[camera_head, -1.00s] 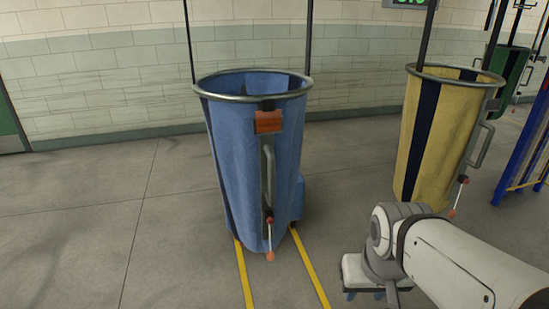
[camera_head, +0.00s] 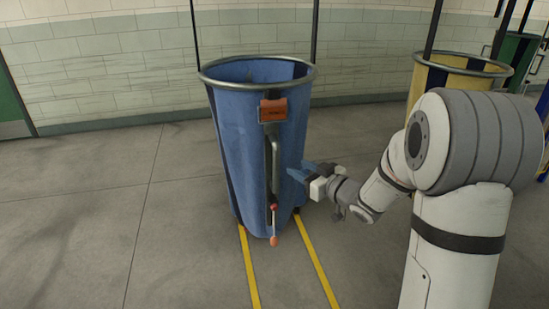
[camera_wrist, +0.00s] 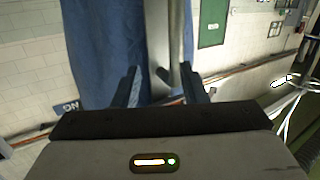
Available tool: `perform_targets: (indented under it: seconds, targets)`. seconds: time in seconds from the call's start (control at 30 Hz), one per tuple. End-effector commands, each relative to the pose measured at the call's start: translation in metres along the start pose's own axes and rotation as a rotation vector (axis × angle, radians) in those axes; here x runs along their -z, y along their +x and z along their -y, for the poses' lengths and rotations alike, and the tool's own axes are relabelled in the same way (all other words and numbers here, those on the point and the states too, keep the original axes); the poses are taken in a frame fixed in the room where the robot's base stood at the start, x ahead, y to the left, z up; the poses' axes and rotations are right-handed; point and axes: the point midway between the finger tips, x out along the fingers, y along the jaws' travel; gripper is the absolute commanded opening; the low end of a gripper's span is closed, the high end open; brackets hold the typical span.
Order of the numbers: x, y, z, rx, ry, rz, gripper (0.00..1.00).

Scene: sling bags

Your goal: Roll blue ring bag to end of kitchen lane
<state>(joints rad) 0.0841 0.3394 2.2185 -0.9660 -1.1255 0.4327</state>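The blue ring bag (camera_head: 235,150) hangs upright under a metal ring in the head view, with an orange tag (camera_head: 272,110) near its top. A grey vertical handle (camera_head: 273,160) is on its near side, with a red-tipped lever (camera_head: 273,222) below it. My gripper (camera_head: 308,172) is just right of the handle, beside the bag. In the wrist view, my gripper's fingers (camera_wrist: 161,88) are apart, and the grey handle (camera_wrist: 164,45) appears between them. The blue cloth (camera_wrist: 105,45) is behind; I cannot tell whether the fingers touch anything.
Two yellow floor lines (camera_head: 318,258) run from beneath the bag towards me. A yellow bag (camera_head: 430,82) stands to the right, partly behind my arm, with a green bag (camera_head: 512,58) farther back. The floor at left (camera_head: 90,220) is clear up to the tiled wall.

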Motion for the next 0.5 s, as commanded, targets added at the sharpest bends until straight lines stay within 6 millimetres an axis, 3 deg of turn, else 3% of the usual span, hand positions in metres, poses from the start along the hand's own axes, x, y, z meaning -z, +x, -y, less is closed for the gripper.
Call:
perform_targets:
  seconds: [0.27, 0.5]
  targets:
    - [0.001, 0.013, 0.017, 0.117, 0.035, -0.081, 0.39]
    - [0.005, 0.051, 0.021, 0.117, 0.035, -0.08, 0.39]
